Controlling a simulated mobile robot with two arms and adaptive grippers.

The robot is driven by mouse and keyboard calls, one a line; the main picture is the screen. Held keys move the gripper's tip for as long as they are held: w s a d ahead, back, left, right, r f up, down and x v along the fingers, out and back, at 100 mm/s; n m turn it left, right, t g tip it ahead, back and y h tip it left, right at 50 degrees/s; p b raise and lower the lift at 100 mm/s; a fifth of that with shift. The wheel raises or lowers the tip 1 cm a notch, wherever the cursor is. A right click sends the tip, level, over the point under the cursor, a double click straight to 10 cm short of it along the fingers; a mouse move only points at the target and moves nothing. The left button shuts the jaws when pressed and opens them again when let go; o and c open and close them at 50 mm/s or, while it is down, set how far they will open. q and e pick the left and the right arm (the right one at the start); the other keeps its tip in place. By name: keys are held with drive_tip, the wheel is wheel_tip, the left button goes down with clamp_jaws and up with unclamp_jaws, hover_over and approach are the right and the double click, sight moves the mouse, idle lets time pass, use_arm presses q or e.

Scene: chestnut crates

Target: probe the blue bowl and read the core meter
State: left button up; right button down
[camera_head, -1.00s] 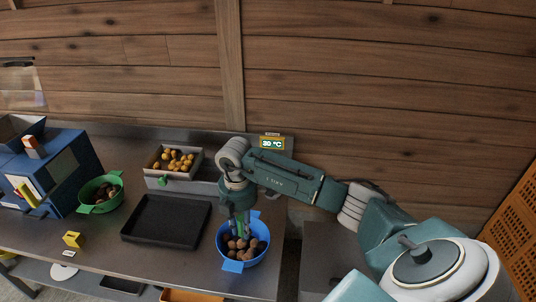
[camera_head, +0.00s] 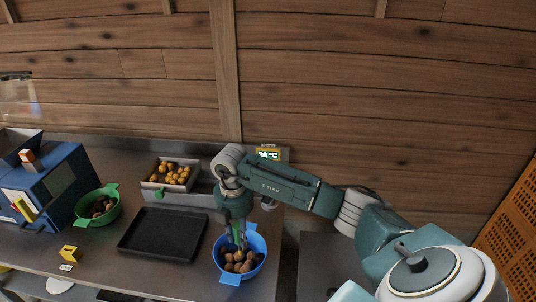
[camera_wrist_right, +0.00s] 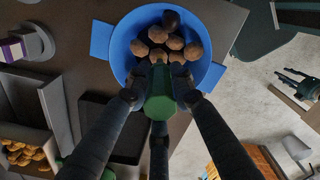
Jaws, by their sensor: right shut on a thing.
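The blue bowl (camera_head: 258,268) holds several chestnuts and stands at the table's right end. My right gripper (camera_head: 237,242) is over the bowl, shut on a green-handled probe (camera_wrist_right: 160,100) that points down at the chestnuts. The probe's tip is hidden. In the right wrist view the fingers close around the green handle, with the blue bowl (camera_wrist_right: 124,40) beyond. The core meter (camera_head: 268,154) is lit behind the arm; it reads in °C, but its first digit is unclear. My left gripper is not in the head view; a dark pronged shape at the wrist view's right edge may be it.
A green bowl (camera_head: 112,212) with chestnuts stands left, beside a blue box-shaped unit (camera_head: 62,180). A black tray (camera_head: 163,234) lies left of the blue bowl. A grey bin (camera_head: 150,186) of yellow-orange items is behind it. A small yellow marker (camera_head: 68,252) stands near the front edge.

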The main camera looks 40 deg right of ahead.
sight(237, 225)
wheel_tip(237, 225, up, 7)
drive_tip(key=p, duration=0.4)
drive_tip(key=shift+f, duration=0.1)
